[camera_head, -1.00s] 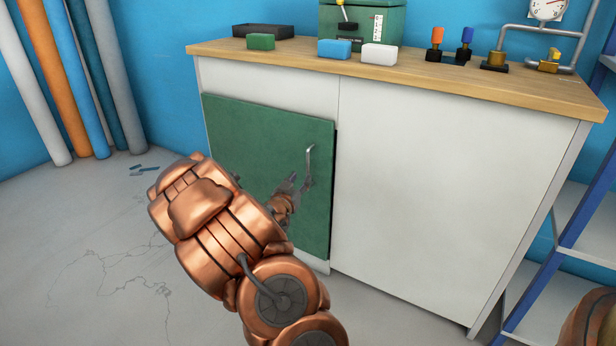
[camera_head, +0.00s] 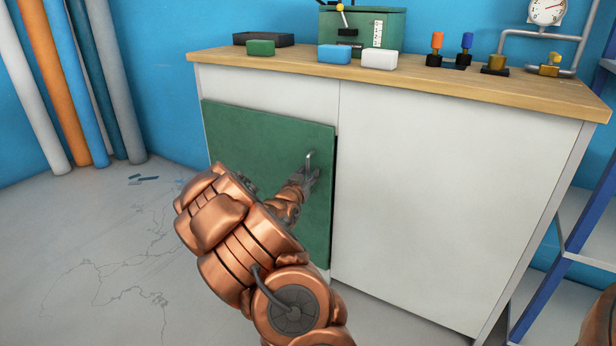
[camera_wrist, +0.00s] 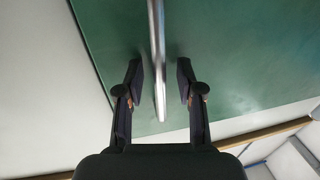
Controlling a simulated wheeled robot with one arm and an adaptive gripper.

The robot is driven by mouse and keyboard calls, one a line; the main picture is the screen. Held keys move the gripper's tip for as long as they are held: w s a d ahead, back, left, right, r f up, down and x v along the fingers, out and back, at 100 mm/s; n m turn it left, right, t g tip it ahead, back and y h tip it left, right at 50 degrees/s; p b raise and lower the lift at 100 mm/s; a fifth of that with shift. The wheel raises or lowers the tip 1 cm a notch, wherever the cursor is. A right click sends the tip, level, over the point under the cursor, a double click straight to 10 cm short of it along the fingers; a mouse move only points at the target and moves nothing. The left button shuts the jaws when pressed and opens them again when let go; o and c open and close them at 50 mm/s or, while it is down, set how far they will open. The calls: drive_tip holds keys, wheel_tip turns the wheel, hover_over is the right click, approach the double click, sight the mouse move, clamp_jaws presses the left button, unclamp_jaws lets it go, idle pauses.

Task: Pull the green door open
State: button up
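The green door (camera_head: 250,140) is on the left part of the white cabinet's front and looks shut. Its metal bar handle (camera_head: 308,165) stands near the door's right edge. In the wrist view the handle (camera_wrist: 157,50) runs down between my two fingers, with a gap on each side. My gripper (camera_wrist: 160,82) is open around the lower end of the handle and does not visibly touch it. In the head view my gripper (camera_head: 310,178) is at the handle, partly hidden by my arm.
The wooden worktop (camera_head: 420,82) carries a green block (camera_head: 261,48), a blue block (camera_head: 334,54), a white block (camera_head: 380,59) and a green box (camera_head: 385,28). Long tubes (camera_head: 80,90) lean at the left wall. A blue-framed shelf (camera_head: 575,225) stands at right. Floor left of the cabinet is mostly clear.

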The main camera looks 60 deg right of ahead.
clamp_jaws()
idle(0.3)
idle(0.5)
